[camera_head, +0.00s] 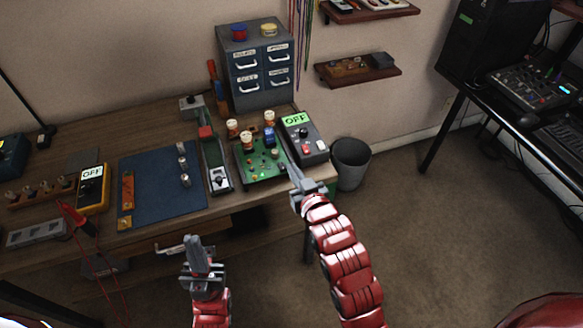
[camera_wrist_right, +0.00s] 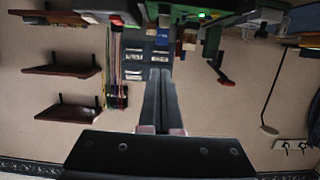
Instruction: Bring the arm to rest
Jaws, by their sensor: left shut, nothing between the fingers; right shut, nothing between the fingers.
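My right gripper (camera_head: 292,168) is shut and empty at the front right corner of the bench, its fingers pointing at the grey box with the green OFF display (camera_head: 303,136). Whether the fingertips touch that box or the bench edge I cannot tell. In the right wrist view the closed fingers of the right gripper (camera_wrist_right: 160,78) point up the picture, with nothing between them. My left gripper (camera_head: 194,242) is shut and empty, low in front of the bench, pointing toward it. Its arm is mostly out of the picture.
The wooden bench (camera_head: 75,130) holds a green circuit board (camera_head: 262,168) with knobs, a blue mat (camera_head: 150,195), a yellow meter (camera_head: 92,190) and a drawer cabinet (camera_head: 240,65). A grey bin (camera_head: 350,160) stands right of the bench. The floor (camera_head: 450,230) at right is clear.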

